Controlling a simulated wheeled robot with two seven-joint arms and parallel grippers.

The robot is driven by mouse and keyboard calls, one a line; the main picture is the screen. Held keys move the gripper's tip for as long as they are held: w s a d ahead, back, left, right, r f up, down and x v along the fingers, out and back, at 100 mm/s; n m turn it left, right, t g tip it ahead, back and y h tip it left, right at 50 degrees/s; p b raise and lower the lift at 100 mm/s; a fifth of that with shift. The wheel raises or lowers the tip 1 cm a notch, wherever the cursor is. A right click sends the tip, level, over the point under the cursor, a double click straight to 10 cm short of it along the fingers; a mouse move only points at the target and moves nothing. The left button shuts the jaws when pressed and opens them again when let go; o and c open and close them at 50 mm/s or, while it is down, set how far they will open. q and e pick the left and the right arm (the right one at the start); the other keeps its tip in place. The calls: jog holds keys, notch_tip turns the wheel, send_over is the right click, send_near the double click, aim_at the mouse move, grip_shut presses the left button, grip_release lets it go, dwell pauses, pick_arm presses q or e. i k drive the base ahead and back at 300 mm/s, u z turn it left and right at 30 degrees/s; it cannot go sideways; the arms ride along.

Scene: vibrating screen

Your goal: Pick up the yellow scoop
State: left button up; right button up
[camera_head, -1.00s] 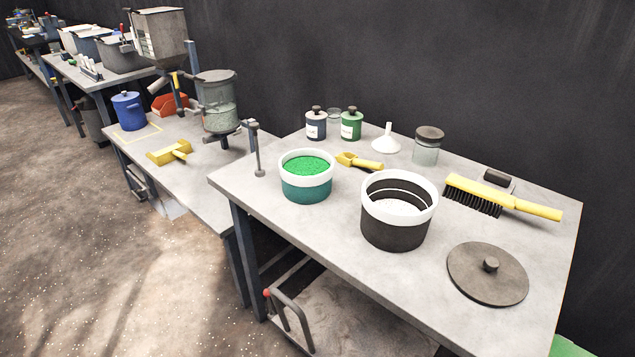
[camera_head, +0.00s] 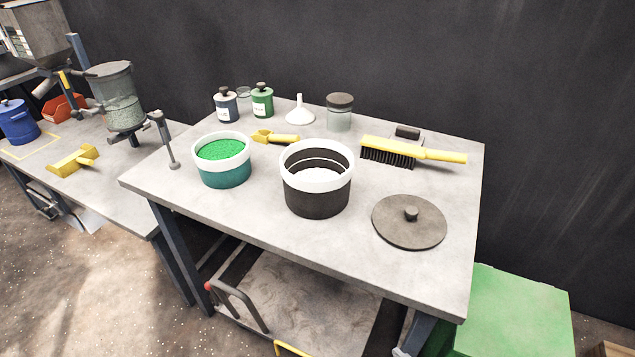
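A small yellow scoop (camera_head: 274,138) lies on the near grey table, behind and between the green-filled bowl (camera_head: 223,160) and the dark bowl with a white rim (camera_head: 316,178). Its handle points right. A second, larger yellow scoop-like tool (camera_head: 75,160) lies on the table at the left. Neither of my grippers shows in the head view.
On the near table (camera_head: 300,245) stand two small jars, a white funnel (camera_head: 300,113), a lidded glass jar (camera_head: 339,113), a yellow-handled brush (camera_head: 412,152) and a round lid (camera_head: 409,221). A metal post (camera_head: 166,140) stands at its left edge. A green box (camera_head: 520,315) is at the right.

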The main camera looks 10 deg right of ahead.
aim_at(276, 137)
jog(key=u, duration=1.95)
jog(key=i, duration=0.85)
jog(key=z, duration=3.6)
